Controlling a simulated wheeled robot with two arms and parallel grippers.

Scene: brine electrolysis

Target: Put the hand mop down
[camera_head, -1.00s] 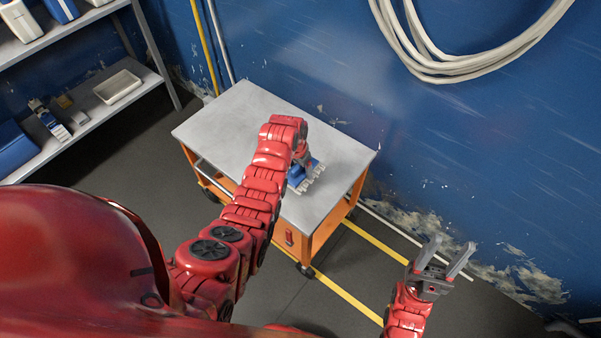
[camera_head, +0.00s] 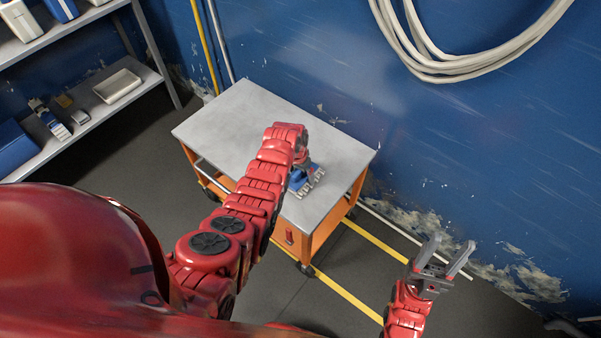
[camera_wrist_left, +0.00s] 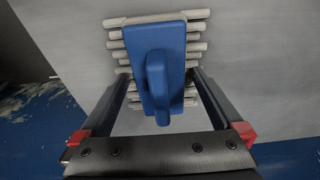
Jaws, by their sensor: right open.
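The hand mop (camera_head: 301,181), blue with whitish strips, is on the grey top of the orange cart (camera_head: 235,120), near its right side. In the left wrist view its blue handle (camera_wrist_left: 157,85) points towards the camera, with the strips behind it. My left gripper (camera_wrist_left: 160,82) is over the mop. Its fingers are spread on either side of the handle, with gaps visible between them and it. In the head view my left arm partly hides this gripper (camera_head: 302,160). My right gripper (camera_head: 443,256) is open and empty, over the floor right of the cart.
The rest of the cart top is bare. A grey shelf unit (camera_head: 90,112) with a white tray (camera_head: 117,86) and blue bins stands at the left. A blue wall with a coiled pale hose (camera_head: 425,65) is behind the cart. Yellow lines mark the dark floor.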

